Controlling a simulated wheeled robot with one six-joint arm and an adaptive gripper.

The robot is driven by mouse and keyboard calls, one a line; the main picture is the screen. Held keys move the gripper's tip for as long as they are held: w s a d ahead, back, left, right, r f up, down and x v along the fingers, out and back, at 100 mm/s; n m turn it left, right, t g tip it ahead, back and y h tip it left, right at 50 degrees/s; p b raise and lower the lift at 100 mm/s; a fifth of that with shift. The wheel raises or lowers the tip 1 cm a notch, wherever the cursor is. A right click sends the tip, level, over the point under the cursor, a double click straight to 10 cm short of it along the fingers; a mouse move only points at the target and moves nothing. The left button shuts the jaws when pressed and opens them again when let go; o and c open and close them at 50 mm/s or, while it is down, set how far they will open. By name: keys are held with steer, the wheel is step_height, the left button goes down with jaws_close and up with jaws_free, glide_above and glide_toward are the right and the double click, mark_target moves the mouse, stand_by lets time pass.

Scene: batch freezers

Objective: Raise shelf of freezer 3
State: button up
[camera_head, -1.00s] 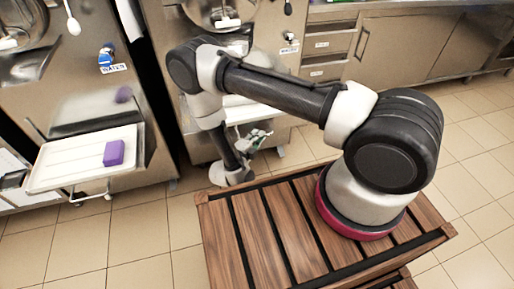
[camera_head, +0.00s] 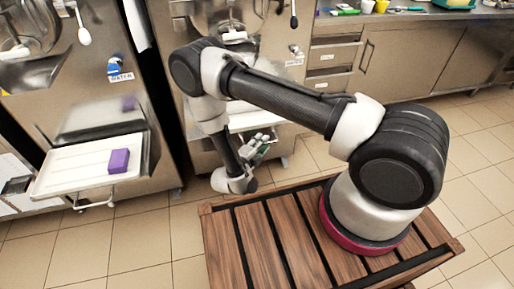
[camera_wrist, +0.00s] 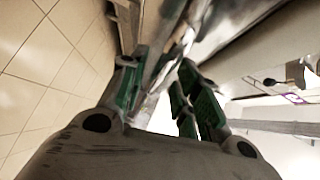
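Two steel batch freezers show in the head view; no freezer number is readable. The right freezer (camera_head: 272,72) stands behind my arm. Its pale shelf (camera_head: 247,122) juts out at the front and is partly hidden by my arm. My gripper (camera_head: 263,143) is low in front of that shelf, close to its front edge. In the wrist view my gripper (camera_wrist: 160,95) has its green-padded fingers apart, with a blurred metal strip beyond and between them. I cannot tell whether the fingers touch it.
The left freezer (camera_head: 60,100) has a lowered white shelf (camera_head: 70,172) with a purple sponge (camera_head: 118,161) on it. Steel cabinets (camera_head: 395,55) and a counter with small items stand at the right. The tiled floor (camera_head: 120,240) is open in front of the freezers.

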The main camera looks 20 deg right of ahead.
steer(key=v, duration=1.1)
steer(key=shift+s+a, duration=0.2)
steer(key=shift+r, duration=0.1)
steer(key=s+d+m+g+h, duration=0.25)
steer(key=s+d+m, duration=0.2)
steer(key=m, duration=0.25)
steer(key=s+d+r+n+g+y, duration=0.1)
steer(key=s+d+r+n+y, duration=0.3)
steer(key=r+n, duration=0.6)
steer(key=s+d+r+n+g+y, duration=0.2)
steer(key=s+d+r+n+y, duration=0.3)
steer(key=r, duration=1.6)
steer(key=s+d+r+n+g+y, duration=0.1)
steer(key=s+d+r+n+y, duration=0.3)
steer(key=d+r+n, duration=0.6)
step_height(320, 180, up, 5)
steer(key=n+y, duration=0.1)
steer(key=n, duration=0.6)
steer(key=shift+s+r, duration=0.25)
steer(key=shift+s, duration=0.1)
